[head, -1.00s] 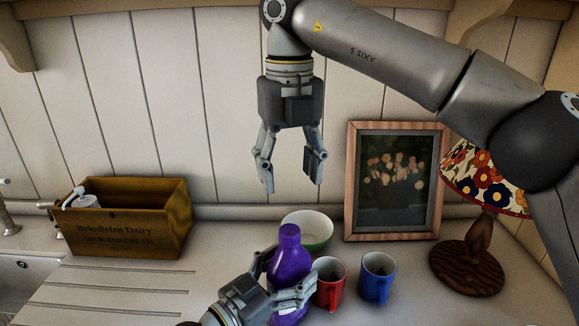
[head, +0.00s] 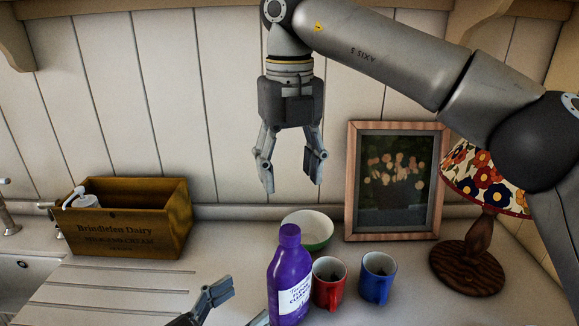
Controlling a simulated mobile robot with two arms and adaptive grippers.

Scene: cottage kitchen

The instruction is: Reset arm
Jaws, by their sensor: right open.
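My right gripper (head: 291,170) hangs fingers down above the counter, open and empty, with its fingers well apart. My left gripper (head: 241,303) is at the bottom edge, mostly cut off by the frame. Its two fingertips show apart with nothing between them, just left of a purple bottle (head: 283,268). The bottle stands upright on the counter with its white label showing.
A red mug (head: 329,293) and a blue mug (head: 377,287) stand right of the bottle, a green-white bowl (head: 318,229) behind it. A wooden crate (head: 128,232) is at left, a framed picture (head: 350,190) and flowered lamp (head: 468,268) at right.

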